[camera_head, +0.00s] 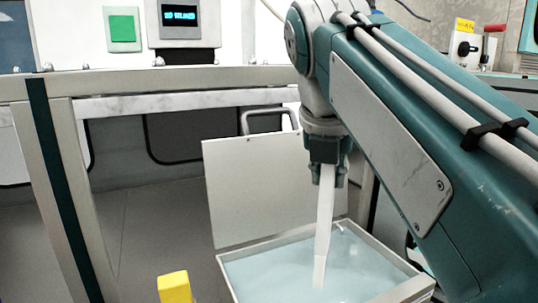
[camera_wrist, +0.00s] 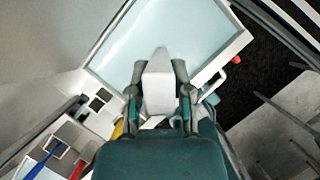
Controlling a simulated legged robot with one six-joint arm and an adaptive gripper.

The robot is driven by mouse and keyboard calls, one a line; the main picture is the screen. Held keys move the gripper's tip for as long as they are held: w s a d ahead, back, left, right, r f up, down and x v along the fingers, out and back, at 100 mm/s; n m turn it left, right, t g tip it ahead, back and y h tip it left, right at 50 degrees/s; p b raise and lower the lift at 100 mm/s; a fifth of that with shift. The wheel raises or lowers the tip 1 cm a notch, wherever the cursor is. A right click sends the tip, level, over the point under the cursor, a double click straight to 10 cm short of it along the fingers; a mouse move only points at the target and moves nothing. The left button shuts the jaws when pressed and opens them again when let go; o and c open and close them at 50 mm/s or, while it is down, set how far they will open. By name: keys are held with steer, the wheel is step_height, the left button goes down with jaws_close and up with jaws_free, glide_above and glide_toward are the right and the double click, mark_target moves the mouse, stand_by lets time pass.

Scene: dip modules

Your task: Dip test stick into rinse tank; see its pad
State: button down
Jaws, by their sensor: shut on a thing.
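My gripper (camera_head: 327,172) points down over the rinse tank (camera_head: 405,290) and is shut on the white test stick (camera_head: 325,215). The stick hangs almost upright, slightly tilted. Its lower end overlaps the pale blue liquid (camera_head: 270,275) in the head view; below a faint line it looks paler, and I cannot tell clearly how deep it is in. The pad cannot be told apart. In the wrist view the stick (camera_wrist: 157,88) sits between both fingers (camera_wrist: 158,90), above the tank's liquid (camera_wrist: 150,30). The tank's pale lid (camera_head: 255,190) stands open behind it.
A yellow block (camera_head: 174,288) stands left of the tank. Behind are a bench rail (camera_head: 190,106), a green button (camera_head: 122,28) and a lit display (camera_head: 180,14). The wrist view shows a compartment tray with a blue handle (camera_wrist: 42,160) and a red handle (camera_wrist: 77,168).

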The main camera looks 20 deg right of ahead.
mark_target(325, 216)
steer(key=shift+f, duration=3.5)
steer(key=shift+r, duration=7.45)
